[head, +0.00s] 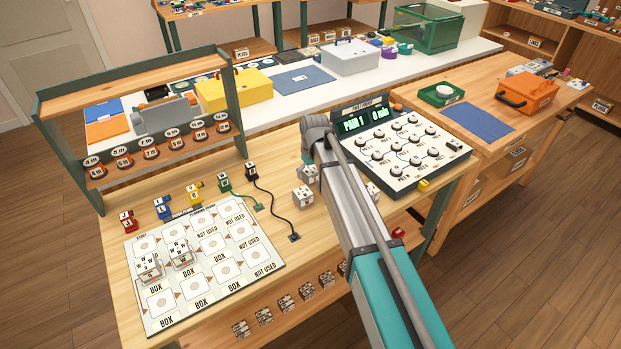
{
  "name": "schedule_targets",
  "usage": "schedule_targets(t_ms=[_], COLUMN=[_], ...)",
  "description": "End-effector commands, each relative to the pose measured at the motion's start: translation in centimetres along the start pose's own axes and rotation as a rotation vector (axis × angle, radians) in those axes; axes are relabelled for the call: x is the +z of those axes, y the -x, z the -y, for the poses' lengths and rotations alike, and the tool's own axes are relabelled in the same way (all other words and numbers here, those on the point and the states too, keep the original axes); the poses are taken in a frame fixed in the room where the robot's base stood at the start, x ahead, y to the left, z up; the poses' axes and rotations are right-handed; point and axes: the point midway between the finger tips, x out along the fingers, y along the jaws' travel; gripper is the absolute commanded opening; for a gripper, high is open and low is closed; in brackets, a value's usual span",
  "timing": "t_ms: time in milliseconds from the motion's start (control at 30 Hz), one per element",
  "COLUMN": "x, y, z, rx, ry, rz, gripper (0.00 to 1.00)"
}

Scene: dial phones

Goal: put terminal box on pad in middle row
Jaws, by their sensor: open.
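The pad board (200,318) lies on the front left of the wooden table, with rows of pads marked BOX or NOT USED. Two white terminal boxes, one at the left (149,268) and one beside it (180,253), stand in its middle row on the two left pads. More white boxes, one nearer (303,197) and one farther (308,174), stand near the table's centre, beside my arm.
A dial panel (402,150) with a lit display stands right of the arm. Coloured jacks (163,208) line the board's far edge, and a black cable (272,205) lies to its right. A shelf rack (150,150) rises at the back left. A small yellow block (424,186) lies before the panel.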

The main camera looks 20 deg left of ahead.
Motion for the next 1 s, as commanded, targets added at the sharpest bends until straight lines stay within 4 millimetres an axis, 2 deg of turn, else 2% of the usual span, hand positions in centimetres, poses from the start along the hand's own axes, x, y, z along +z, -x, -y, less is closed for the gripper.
schedule_targets(t_ms=[500,900,967,1000], x=[0.00,0.00,0.00,0.00], y=[0.04,0.03,0.04,0.03], z=[0.01,0.00,0.00,0.00], rx=[0.000,0.000,0.000,0.000], ry=[0.000,0.000,0.000,0.000], rz=[0.000,0.000,0.000,0.000], gripper=[1.00,0.26,0.15,0.13])
